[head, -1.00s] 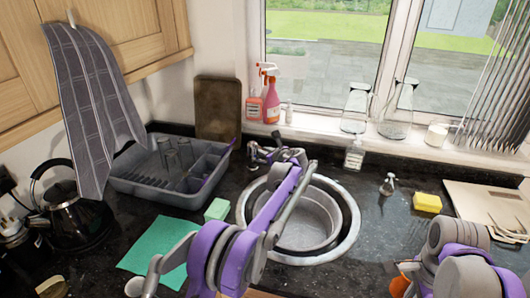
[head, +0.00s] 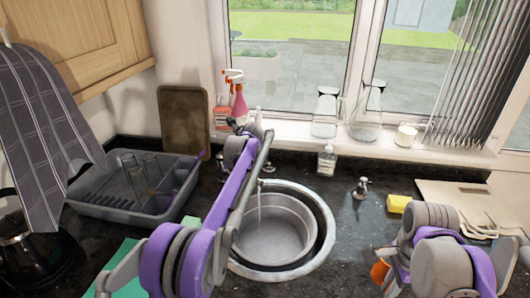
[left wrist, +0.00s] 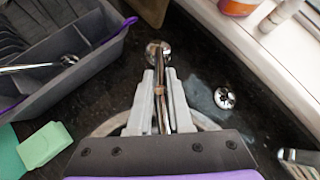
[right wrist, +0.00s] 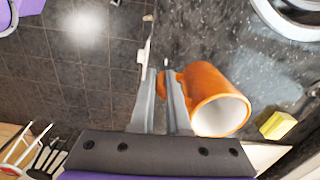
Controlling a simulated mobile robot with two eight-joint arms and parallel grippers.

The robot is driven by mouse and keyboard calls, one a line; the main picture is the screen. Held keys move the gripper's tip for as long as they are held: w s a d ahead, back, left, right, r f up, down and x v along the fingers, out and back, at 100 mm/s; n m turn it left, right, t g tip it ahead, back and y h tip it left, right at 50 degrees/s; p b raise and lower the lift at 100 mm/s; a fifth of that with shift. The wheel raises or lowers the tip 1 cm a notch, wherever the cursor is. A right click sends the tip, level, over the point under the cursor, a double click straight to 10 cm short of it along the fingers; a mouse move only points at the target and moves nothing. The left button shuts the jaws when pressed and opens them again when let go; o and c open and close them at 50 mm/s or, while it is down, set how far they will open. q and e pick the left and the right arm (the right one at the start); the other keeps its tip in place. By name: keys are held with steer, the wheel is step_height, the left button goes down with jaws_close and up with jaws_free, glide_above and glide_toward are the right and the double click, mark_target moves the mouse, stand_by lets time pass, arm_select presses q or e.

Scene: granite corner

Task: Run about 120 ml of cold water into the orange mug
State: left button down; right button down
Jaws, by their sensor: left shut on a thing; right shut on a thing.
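The chrome tap (left wrist: 157,50) stands behind the round steel sink (head: 325,245). My left gripper (left wrist: 162,85) is shut around a slim chrome part of the tap; whether it is lever or spout I cannot tell. In the head view my left arm hides most of the tap. A thin pale line, like a water stream (head: 259,205), drops into the sink. My right gripper (right wrist: 165,85) is shut on the handle of the orange mug (right wrist: 208,88), right of the sink. The mug's white inside shows no visible water. In the head view the mug (head: 380,271) is partly hidden by my right arm.
A grey dish rack (head: 105,205) with glasses stands left of the sink. A soap bottle (head: 327,160), a chrome fitting (head: 361,187) and a yellow sponge (head: 398,203) are behind and right. Glass jugs (head: 326,115) stand on the sill.

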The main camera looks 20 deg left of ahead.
arm_select(q)
steer(key=c, duration=0.8)
jaws_free()
steer(key=shift+s+d, duration=0.1)
steer(key=shift+d, duration=0.05)
steer(key=shift+c, duration=0.2)
steer(key=v, duration=1.2)
steer(key=shift+b, duration=0.35)
